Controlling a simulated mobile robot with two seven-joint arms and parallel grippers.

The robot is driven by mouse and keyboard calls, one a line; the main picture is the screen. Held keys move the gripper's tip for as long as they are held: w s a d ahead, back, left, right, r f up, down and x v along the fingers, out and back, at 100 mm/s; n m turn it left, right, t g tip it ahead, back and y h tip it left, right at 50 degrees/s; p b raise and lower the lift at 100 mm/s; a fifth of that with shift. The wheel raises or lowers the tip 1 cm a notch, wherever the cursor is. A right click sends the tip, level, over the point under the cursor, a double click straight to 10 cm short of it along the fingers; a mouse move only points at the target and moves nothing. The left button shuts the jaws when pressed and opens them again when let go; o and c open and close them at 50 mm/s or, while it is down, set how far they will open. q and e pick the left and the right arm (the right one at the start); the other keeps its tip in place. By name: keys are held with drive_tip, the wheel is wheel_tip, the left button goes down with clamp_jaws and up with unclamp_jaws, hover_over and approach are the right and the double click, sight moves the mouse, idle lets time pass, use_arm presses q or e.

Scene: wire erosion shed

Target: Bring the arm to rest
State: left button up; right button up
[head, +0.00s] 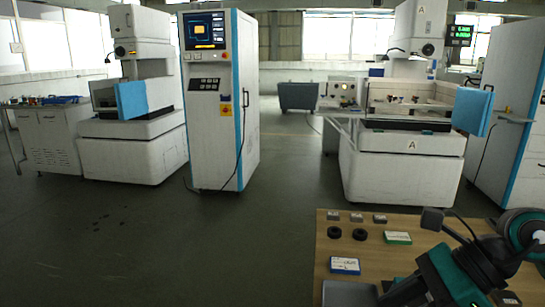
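My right arm, teal and black, comes in from the right edge and reaches over a wooden-topped table (335,238) at the bottom right. The fingers of its gripper do not show. A dark block with a cable stands out from this arm over the table. My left arm and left gripper are out of the picture.
On the table lie small grey blocks (356,217), two black rings (334,232), a green-edged card (397,238), a blue-edged card (345,265) and a grey flat item (350,293). Machines and a control cabinet (215,130) stand behind. The floor (200,250) left of the table is clear.

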drive_tip(key=w+a+r+m+t+y, duration=0.1)
drive_tip(key=a+r+m+t+y, duration=0.1)
drive_tip(key=a+r+m+y, duration=0.35)
drive_tip(key=w+r+m+t, duration=0.5)
drive_tip(key=r+m+t, duration=0.1)
drive_tip(key=m+t, duration=0.85)
drive_tip(key=w+d+f+m+h, duration=0.1)
drive_tip(key=d+f+m+h, duration=0.5)
drive_tip(key=m, duration=0.4)
drive_tip(key=d+f+m+h, duration=0.3)
drive_tip(key=f+m+h, duration=0.2)
drive_tip(key=m+h, duration=0.4)
drive_tip(key=s+d+f+m+g, duration=0.2)
drive_tip(key=s+f+m+g, duration=0.3)
drive_tip(key=f, duration=0.4)
drive_tip(key=s+a+f+m+g+y, duration=0.1)
drive_tip(key=s+a+f+m+g, duration=0.15)
drive_tip(key=s+f+g, duration=0.35)
drive_tip(key=s+a+f+m+g, duration=0.25)
drive_tip(key=s+f+g, duration=0.2)
drive_tip(key=s, duration=0.35)
drive_tip(key=w+a+f+t+y, duration=0.2)
drive_tip(key=w+a+f+t, duration=0.1)
drive_tip(key=w+f+t, duration=0.4)
wheel_tip(320, 180, down, 3)
drive_tip(key=shift+f+n+t, duration=0.1)
drive_tip(key=shift+n+t, duration=0.3)
drive_tip(key=shift+t, duration=0.2)
